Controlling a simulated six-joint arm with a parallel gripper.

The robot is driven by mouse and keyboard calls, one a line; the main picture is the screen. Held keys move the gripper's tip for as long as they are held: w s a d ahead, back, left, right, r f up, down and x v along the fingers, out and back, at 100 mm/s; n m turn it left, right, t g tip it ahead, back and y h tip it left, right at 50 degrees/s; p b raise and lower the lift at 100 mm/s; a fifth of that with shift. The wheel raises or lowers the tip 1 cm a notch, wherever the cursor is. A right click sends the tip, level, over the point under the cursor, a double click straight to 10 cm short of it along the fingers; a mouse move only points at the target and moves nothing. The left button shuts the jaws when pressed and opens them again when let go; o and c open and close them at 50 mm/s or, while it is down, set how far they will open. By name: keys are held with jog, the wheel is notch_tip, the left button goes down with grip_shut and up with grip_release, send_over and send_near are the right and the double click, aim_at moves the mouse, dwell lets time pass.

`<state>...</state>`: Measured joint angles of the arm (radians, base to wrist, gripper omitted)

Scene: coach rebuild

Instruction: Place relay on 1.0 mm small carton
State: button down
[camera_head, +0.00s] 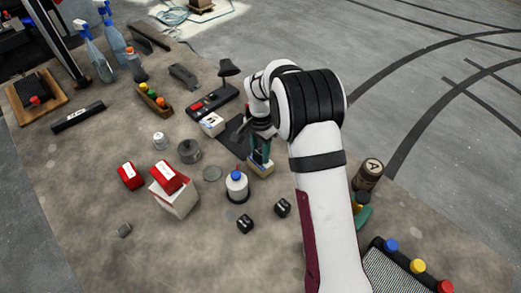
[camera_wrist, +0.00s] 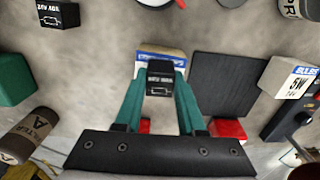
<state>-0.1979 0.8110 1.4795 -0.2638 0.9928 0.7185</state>
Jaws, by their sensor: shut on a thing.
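My gripper (camera_wrist: 160,80) has teal fingers shut on a black relay (camera_wrist: 160,72) with a white-printed face. A small carton (camera_wrist: 145,56) with a blue and white label and tan sides is below the relay in the wrist view. The relay overlaps the carton's middle there; I cannot tell whether they touch. In the head view my gripper (camera_head: 262,150) points down over the carton (camera_head: 261,169), and the held relay is hard to make out. Two other black relays (camera_head: 245,223) (camera_head: 282,207) lie on the table; one relay also shows in the wrist view (camera_wrist: 58,14).
A black mat (camera_wrist: 228,82) lies right beside the carton. A white bulbs carton (camera_wrist: 284,76) stands beyond it. A blue-capped white bottle (camera_head: 237,186), a grey pot (camera_head: 189,151) and red cartons (camera_head: 130,176) stand left. The table's front left is mostly clear.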

aim_at(260, 151)
jog(key=shift+f, duration=0.1)
jog(key=c, duration=0.5)
grip_release()
notch_tip(260, 151, up, 12)
jog(key=s+d+r+n, duration=0.1)
jog(key=s+d+r, duration=0.2)
jog(key=s+r, duration=0.45)
jog(key=s+d+f+n+y, duration=0.1)
jog(key=s, duration=1.2)
jog(key=s+d+f+n, duration=0.1)
jog(key=s+f, duration=0.1)
jog(key=s, duration=1)
jog(key=shift+s+d+f+y, duration=0.15)
jog(key=shift+s+d+y, duration=0.2)
jog(key=shift+d+y, duration=0.05)
